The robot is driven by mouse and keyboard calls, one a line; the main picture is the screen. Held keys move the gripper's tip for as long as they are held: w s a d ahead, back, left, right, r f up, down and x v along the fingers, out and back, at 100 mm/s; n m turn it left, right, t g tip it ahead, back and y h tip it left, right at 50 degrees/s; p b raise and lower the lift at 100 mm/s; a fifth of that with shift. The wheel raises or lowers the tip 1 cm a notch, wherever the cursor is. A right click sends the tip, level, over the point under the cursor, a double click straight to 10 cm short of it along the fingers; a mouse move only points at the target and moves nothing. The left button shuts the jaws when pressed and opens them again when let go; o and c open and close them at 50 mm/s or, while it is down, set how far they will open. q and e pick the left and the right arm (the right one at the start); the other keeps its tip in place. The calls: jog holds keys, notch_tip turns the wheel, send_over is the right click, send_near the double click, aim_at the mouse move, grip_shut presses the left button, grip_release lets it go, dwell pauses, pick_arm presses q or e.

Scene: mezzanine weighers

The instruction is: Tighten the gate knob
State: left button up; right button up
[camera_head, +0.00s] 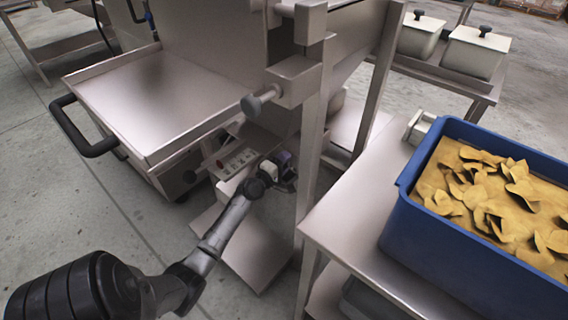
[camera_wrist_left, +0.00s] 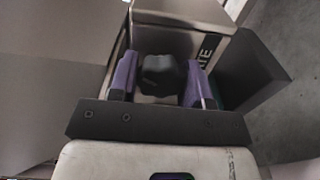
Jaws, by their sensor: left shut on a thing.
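In the head view, my left arm reaches in from the lower left to the machine's upright post, and I cannot make out the knob there. My right gripper is not in view.
A steel tray (camera_head: 150,95) with a black handle (camera_head: 85,135) is at left. A blue crate (camera_head: 440,245) of yellow chips stands on the right table (camera_head: 345,215). Lidded white pots (camera_head: 475,55) stand behind.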

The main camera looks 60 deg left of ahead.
pick_arm(q)
jog(key=m, duration=0.4)
jog(key=shift+r+p, duration=0.1)
jog(key=shift+p, duration=0.3)
jog(key=shift+m+p, duration=0.4)
jog(key=shift+m, duration=0.9)
jog(key=o, duration=0.8)
jog(key=shift+o, duration=0.6)
jog(key=shift+s, duration=0.1)
